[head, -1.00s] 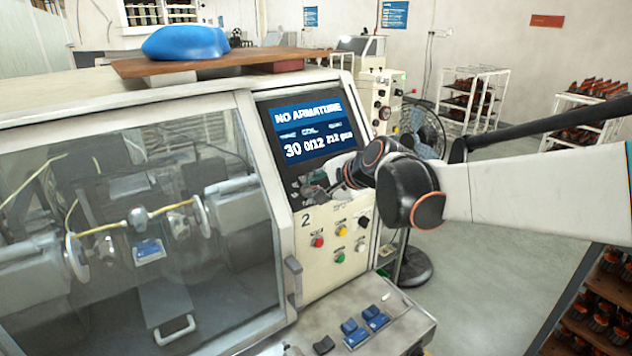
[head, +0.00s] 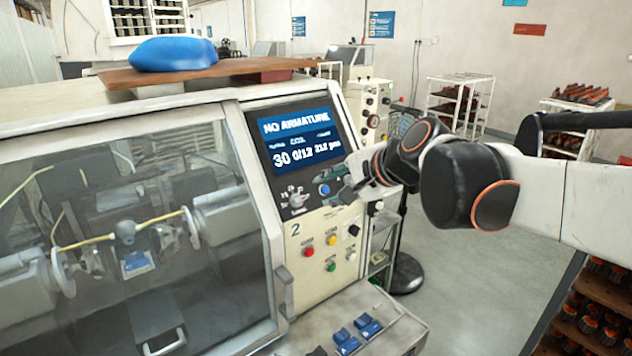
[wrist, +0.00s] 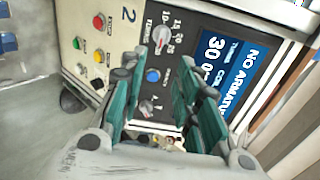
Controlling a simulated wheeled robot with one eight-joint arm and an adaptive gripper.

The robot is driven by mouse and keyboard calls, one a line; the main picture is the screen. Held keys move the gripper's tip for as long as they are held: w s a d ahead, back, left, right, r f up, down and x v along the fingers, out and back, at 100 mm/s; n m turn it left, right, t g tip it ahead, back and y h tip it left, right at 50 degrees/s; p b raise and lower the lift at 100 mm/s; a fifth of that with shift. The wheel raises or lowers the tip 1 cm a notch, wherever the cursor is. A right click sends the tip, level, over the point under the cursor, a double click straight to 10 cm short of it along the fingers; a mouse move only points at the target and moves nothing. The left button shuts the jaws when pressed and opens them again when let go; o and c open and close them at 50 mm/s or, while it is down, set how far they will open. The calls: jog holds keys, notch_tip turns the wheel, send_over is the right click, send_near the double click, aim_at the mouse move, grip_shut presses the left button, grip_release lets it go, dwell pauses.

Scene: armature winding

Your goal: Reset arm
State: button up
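My gripper (head: 340,187) hangs in front of the winding machine's control panel, just below the screen. In the wrist view my gripper (wrist: 168,88) has its two green-padded fingers spread apart with nothing between them. Beyond the fingers are the panel's blue button (wrist: 152,75) and a dial. The machine's screen (head: 297,138) reads "NO ARMATURE" and also shows in the wrist view (wrist: 222,70). Red (head: 309,252), yellow and green buttons sit lower on the panel. My arm reaches in from the right. Contact with the panel cannot be told.
The machine's clear guard (head: 130,230) is closed over the winding heads. A blue bundle (head: 174,53) lies on a board on top. Racks of armatures (head: 460,103) stand behind, and a shelf (head: 595,310) at lower right.

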jog(key=s+d+f+n+h+b, duration=0.2)
jog(key=s+f+b, duration=0.4)
jog(key=f, duration=0.5)
jog(key=s+d+f+n+g+h+b, duration=0.1)
jog(key=s+d+f+n+h+b, duration=0.1)
jog(key=s+d+f+n+b, duration=0.3)
jog(key=s+d+f+n+g+h+b, duration=0.1)
jog(key=s+d+f+n+b, duration=0.3)
jog(key=s+f+b, duration=0.5)
jog(key=s+d+f+h, duration=0.1)
jog(key=s+f, duration=0.2)
jog(key=f, duration=0.5)
jog(key=shift+s+d+f, duration=0.25)
jog(key=shift+d+f, duration=0.1)
jog(key=shift+d, duration=0.05)
